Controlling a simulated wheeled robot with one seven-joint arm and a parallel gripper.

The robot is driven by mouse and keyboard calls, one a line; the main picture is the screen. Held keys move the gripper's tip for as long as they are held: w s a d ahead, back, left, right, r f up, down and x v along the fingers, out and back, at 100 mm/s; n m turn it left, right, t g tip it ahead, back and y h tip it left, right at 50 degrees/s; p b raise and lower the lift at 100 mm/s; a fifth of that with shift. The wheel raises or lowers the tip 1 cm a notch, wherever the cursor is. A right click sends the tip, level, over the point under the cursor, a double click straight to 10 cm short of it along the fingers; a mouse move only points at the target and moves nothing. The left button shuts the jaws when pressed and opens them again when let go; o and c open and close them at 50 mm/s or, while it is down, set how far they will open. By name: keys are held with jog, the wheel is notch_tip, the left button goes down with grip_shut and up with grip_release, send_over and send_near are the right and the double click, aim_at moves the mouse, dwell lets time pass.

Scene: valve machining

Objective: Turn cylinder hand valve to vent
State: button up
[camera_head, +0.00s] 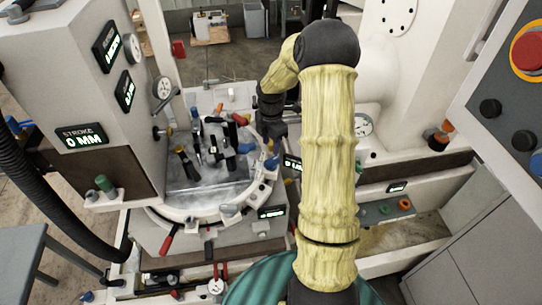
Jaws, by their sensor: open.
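Several hand valves and levers with red, black, blue and yellow handles stand crowded on the round machine table (238,208) left of centre. Among them are a black-handled lever (188,163) and a red-handled lever (240,119). I cannot tell which of these is the cylinder hand valve, and no vent mark is readable. My arm, in a yellow cover, rises in front and bends down at the back. My gripper (272,128) is open at the right rear edge of the table. Its fingertips are small and partly hidden, and I see nothing held in it.
A white cabinet (75,85) with gauges and a "STROKE 0 MM" display (82,137) stands at left. A control panel with a red emergency button (527,50) is at right. More levers, including a red one (167,240), hang along the table's front rim. A black hose (45,190) curves at far left.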

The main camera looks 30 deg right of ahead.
aim_at(271, 160)
notch_tip(271, 160, down, 8)
jog(key=shift+f+p, duration=0.1)
jog(key=shift+p, duration=0.85)
grip_shut()
